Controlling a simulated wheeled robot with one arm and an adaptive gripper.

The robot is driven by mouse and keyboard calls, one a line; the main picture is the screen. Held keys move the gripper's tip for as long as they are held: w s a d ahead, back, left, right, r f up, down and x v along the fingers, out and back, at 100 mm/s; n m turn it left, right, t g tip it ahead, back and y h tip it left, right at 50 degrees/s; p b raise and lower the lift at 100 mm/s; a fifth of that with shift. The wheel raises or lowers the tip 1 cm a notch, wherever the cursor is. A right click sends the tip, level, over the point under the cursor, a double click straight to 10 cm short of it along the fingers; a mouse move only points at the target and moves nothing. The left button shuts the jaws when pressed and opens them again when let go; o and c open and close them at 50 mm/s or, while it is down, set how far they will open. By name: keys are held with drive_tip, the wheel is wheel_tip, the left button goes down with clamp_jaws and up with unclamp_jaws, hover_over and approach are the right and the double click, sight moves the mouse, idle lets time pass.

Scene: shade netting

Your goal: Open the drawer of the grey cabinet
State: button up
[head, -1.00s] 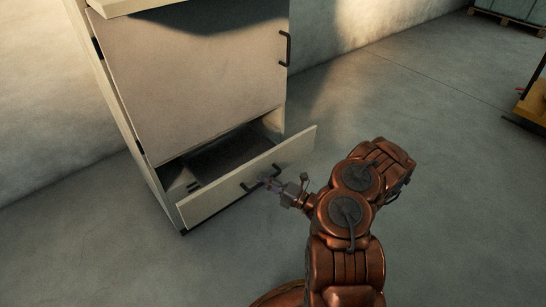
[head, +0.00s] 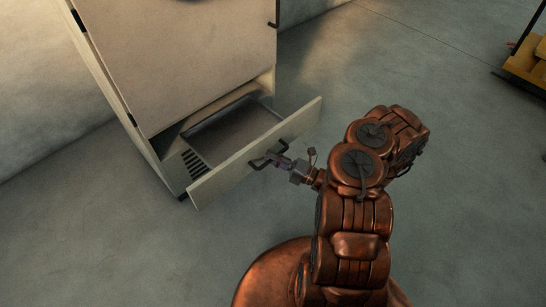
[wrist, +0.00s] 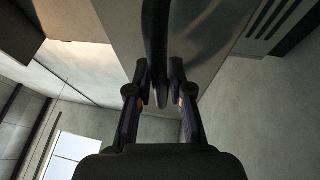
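The grey cabinet (head: 178,62) stands at the upper left of the head view with its upper door shut. Its bottom drawer (head: 222,172) is pulled well out, and its bare inside shows behind the front panel. The dark bar handle (head: 270,153) is on the drawer's front. My gripper (head: 277,161) is at this handle. In the wrist view the handle (wrist: 156,45) runs down between the two fingers of my gripper (wrist: 160,92). The fingers sit close on either side of the handle and appear closed around it.
The floor (head: 120,255) in front of the cabinet is clear. A yellow cart-like object (head: 525,68) stands at the far upper right. A wall (head: 40,100) runs behind the cabinet.

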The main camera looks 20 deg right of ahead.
drive_tip(key=shift+o, duration=1.3)
drive_tip(key=v, duration=1.2)
drive_tip(key=shift+r, duration=0.1)
